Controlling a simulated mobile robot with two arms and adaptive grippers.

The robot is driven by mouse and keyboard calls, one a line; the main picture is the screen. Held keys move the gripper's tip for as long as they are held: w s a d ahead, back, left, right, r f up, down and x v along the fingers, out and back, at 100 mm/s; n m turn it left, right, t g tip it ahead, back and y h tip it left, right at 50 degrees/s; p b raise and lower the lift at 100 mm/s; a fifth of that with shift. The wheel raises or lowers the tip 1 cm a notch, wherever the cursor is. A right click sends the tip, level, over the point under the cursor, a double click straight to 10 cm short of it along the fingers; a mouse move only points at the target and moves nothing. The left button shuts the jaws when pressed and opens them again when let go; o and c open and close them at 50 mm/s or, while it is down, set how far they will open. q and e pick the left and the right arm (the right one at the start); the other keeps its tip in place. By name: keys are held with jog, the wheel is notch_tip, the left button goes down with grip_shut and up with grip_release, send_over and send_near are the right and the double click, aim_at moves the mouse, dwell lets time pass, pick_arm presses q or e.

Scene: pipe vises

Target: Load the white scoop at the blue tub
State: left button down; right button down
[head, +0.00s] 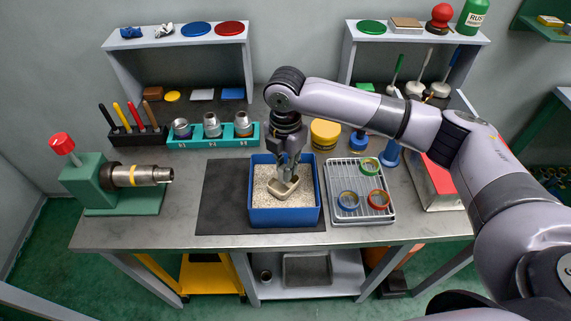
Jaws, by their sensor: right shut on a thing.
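The blue tub (284,217) stands on a dark mat near the front middle of the bench and holds pale granular material. A pale cream-white scoop (283,188) is in the tub, at or just over the surface of the grains. My right gripper (287,175) points down over the tub, shut on the scoop. Whether the scoop holds grains is too small to tell. My left gripper is not in view.
Right of the tub is a grey rack (360,212) with several coloured rings. A yellow tin (325,133) stands behind. On the left are a green vise (110,185) with a pipe and a teal holder (213,141) with fittings. The dark mat (222,195) has bare room left of the tub.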

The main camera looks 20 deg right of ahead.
jog(key=shift+s+f+p, duration=0.1)
jog(key=shift+f+p, duration=0.05)
jog(key=shift+p, duration=0.15)
dwell(1.4)
notch_tip(320, 180, up, 7)
jog(key=p, duration=0.8)
dwell(0.8)
